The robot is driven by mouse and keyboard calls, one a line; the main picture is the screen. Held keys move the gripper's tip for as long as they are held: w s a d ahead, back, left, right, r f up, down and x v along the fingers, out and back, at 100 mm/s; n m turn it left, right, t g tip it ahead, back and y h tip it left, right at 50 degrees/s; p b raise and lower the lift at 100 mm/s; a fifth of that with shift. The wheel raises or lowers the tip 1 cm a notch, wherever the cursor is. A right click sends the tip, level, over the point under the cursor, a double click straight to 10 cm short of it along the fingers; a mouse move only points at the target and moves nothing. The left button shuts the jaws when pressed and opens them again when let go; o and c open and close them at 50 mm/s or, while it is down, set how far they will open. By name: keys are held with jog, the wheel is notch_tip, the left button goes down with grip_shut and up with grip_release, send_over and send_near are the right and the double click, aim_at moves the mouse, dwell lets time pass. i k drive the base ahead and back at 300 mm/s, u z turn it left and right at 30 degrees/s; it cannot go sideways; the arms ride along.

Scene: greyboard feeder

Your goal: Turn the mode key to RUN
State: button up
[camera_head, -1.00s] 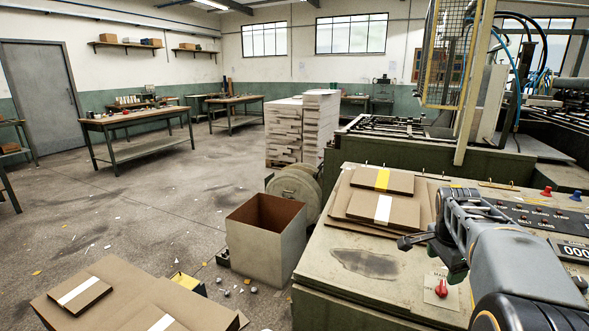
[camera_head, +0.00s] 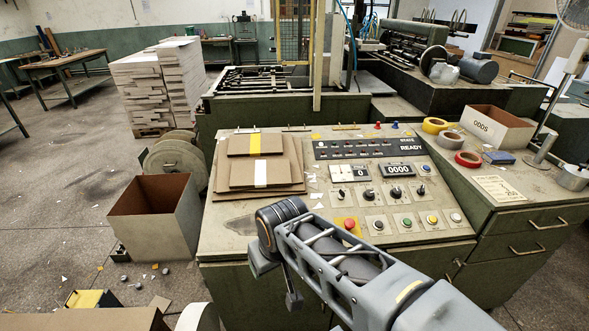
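The sloped control panel (camera_head: 233,243) shows in front of me with a READY display, counters, buttons and small dark knobs. Dark rotary controls sit in a row at its middle: left (camera_head: 369,194), centre (camera_head: 395,192) and right (camera_head: 421,190). Their labels are too small to read, so I cannot tell which is the mode key or where it points. My gripper (camera_head: 282,280) hangs at the panel's front left, apart from these controls. Its fingers are mostly hidden by my own arm, and I cannot tell whether they are open or shut.
Flat cardboard pieces (camera_head: 282,152) lie on the panel's left. A red button (camera_head: 349,224) sits near my arm. An open bin (camera_head: 160,232) stands on the floor at left. Tape rolls (camera_head: 468,159) and an ODDS box (camera_head: 497,127) are on the right cabinet. Air above the panel is clear.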

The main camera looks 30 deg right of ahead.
aim_at(341, 197)
jog(key=z, duration=1.2)
